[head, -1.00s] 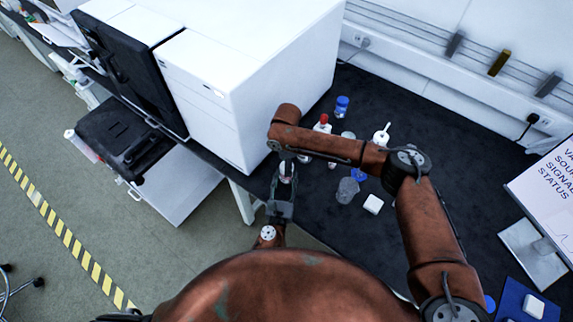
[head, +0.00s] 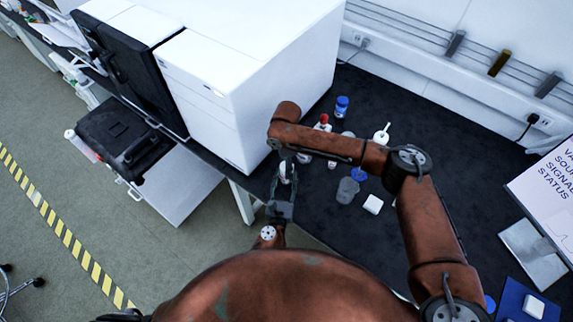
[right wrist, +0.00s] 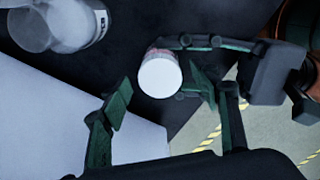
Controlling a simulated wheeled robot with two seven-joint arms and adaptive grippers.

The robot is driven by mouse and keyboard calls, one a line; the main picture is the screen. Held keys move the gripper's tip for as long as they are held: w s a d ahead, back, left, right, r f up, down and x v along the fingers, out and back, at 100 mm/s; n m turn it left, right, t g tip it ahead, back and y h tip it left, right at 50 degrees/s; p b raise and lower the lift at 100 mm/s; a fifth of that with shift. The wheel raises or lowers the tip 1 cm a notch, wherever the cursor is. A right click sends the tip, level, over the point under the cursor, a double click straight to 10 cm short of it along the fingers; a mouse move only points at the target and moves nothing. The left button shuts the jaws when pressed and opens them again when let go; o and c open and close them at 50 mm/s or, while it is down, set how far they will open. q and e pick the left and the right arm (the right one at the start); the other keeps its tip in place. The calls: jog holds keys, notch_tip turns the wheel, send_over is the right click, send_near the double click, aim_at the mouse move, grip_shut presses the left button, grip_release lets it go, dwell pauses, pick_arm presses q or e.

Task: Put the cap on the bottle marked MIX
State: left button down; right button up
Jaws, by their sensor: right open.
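My left gripper (head: 284,180) is at the front edge of the dark bench, its fingers closed around a small white-topped piece (head: 286,170). In the right wrist view this piece (right wrist: 160,78) shows a round white top and faint reddish marks on its side; I cannot tell whether it is the cap alone or a capped bottle. My right gripper (right wrist: 160,90) is open, its fingertips either side of the piece with gaps. In the head view my right wrist hides most of that gripper. A clear bottle with a printed label (right wrist: 62,22) shows at upper left; I cannot read MIX.
On the bench stand a blue-capped bottle (head: 342,105), a red-topped bottle (head: 323,123), a white flask-like item (head: 382,135), clear cups (head: 347,190) and a white block (head: 373,204). A large white instrument (head: 245,80) stands close on the left. Bench right of centre is clear.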

notch_tip(320, 180, up, 11)
dwell(0.3)
pick_arm(q)
jog(key=c, duration=1.1)
grip_release()
jog(key=shift+s, duration=0.1)
jog(key=s, duration=0.4)
jog(key=s+a, duration=0.1)
jog(key=s, duration=0.6)
jog(key=shift+s+a, duration=0.35)
jog(key=shift+a, duration=0.05)
